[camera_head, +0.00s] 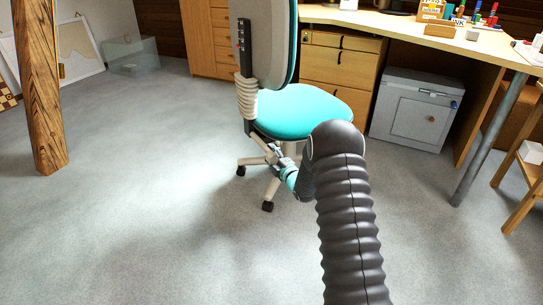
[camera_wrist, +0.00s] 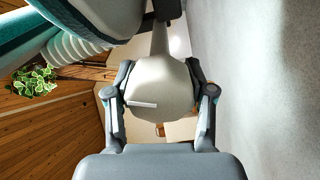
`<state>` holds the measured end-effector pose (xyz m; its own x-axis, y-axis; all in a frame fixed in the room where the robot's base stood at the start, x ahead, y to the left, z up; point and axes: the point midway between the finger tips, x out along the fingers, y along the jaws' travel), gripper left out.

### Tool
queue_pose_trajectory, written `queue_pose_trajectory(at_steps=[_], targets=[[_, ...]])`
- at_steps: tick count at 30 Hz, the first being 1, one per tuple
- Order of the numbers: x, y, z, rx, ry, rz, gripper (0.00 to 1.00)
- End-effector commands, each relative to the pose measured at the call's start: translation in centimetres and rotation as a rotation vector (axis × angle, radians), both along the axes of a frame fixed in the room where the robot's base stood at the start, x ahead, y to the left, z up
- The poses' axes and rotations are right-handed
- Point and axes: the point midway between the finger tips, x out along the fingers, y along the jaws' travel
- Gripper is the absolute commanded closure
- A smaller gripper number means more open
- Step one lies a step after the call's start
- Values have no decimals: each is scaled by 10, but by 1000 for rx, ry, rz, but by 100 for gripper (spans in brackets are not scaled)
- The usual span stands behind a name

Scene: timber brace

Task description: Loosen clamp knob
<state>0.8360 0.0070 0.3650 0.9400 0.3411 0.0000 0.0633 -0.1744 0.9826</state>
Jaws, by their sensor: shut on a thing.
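The clamp knob (camera_wrist: 160,85) is a large, rounded beige piece on a narrow neck in the wrist view. A thin pale bar shows on its lower left. My gripper (camera_wrist: 160,94) has one finger on each side of the knob and is shut on it. In the head view my gripper (camera_head: 284,166) reaches in below the seat of the office chair (camera_head: 301,111), at the base of its backrest. The knob is too small and covered there to make out. The chair has a turquoise seat and a grey-backed backrest with a ribbed beige sleeve.
A wooden post (camera_head: 38,90) stands at the left. Behind the chair are a desk (camera_head: 400,24), drawers (camera_head: 340,68) and a grey cabinet (camera_head: 414,108). The desk's metal leg (camera_head: 490,140) stands at the right. The grey floor (camera_head: 130,220) at left is clear.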

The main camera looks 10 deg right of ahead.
Motion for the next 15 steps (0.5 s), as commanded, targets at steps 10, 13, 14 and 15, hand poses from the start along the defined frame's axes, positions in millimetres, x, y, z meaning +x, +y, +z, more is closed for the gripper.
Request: queue_pose_trajectory(at_steps=[10, 13, 14, 15], targets=[[1, 0, 0, -310, -114, -1, 81], [1, -1, -1, -399, -147, -1, 81], [1, -1, -1, -425, -156, -1, 81], [1, -1, -1, -461, -169, -1, 81]])
